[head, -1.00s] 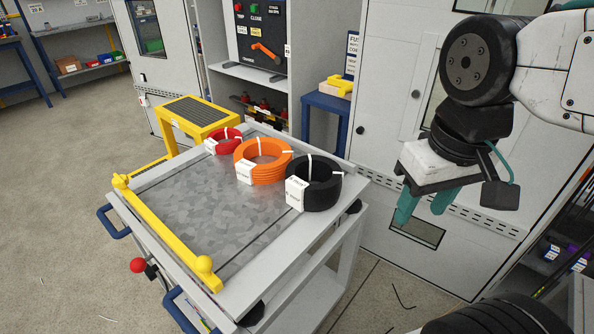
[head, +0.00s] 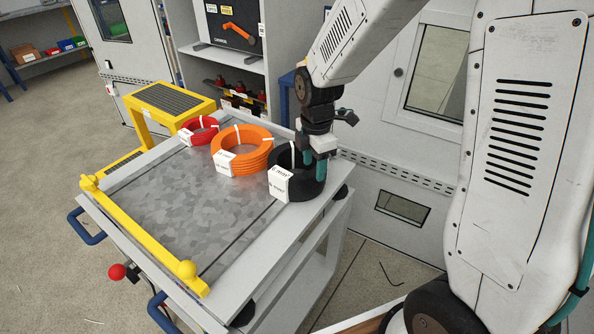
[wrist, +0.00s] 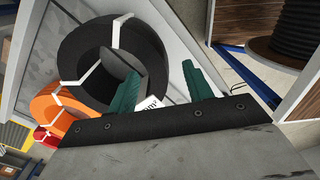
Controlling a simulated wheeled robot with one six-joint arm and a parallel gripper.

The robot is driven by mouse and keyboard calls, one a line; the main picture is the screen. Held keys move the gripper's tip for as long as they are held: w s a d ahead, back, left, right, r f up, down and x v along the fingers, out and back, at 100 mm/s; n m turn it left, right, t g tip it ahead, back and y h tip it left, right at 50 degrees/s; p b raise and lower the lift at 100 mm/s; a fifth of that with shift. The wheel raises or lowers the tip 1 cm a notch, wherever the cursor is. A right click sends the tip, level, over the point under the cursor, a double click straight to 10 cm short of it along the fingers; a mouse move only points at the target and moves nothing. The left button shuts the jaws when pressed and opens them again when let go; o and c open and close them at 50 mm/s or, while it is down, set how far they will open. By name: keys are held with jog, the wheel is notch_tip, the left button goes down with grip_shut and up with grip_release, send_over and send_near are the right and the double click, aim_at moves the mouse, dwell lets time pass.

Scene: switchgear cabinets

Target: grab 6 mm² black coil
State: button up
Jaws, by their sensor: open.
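The black coil (head: 306,192), with white ties and a white label, lies on the cart top at its right end. My gripper (head: 315,168) is down at the coil's right side, with its green fingers open. In the wrist view, the black coil (wrist: 88,48) shows at upper left. The open gripper (wrist: 162,74) has one finger over the coil's opening and the other outside its right edge, with the coil's wall seen between them. I cannot tell whether either finger touches it. The label's print is too small to read surely.
An orange coil (head: 240,150) sits close to the left of the black one, and a red coil (head: 199,131) lies beyond it. The cart top (head: 200,205) is bare in front, with a yellow bar (head: 140,237) along its left edge. Cabinets (head: 425,150) stand behind.

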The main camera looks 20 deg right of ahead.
aim_at(309, 187)
jog(key=shift+w+a+f+n, duration=0.1)
jog(key=shift+w+f+n, duration=0.1)
jog(key=shift+f, duration=0.25)
jog(key=shift+w+f+n, duration=0.1)
jog(key=shift+f+n, duration=0.1)
jog(key=shift+f, duration=0.25)
jog(key=f, duration=0.7)
jog(key=shift+w+a+f, duration=0.1)
jog(key=shift+a+f, duration=0.1)
jog(key=shift+a, duration=0.05)
grip_shut()
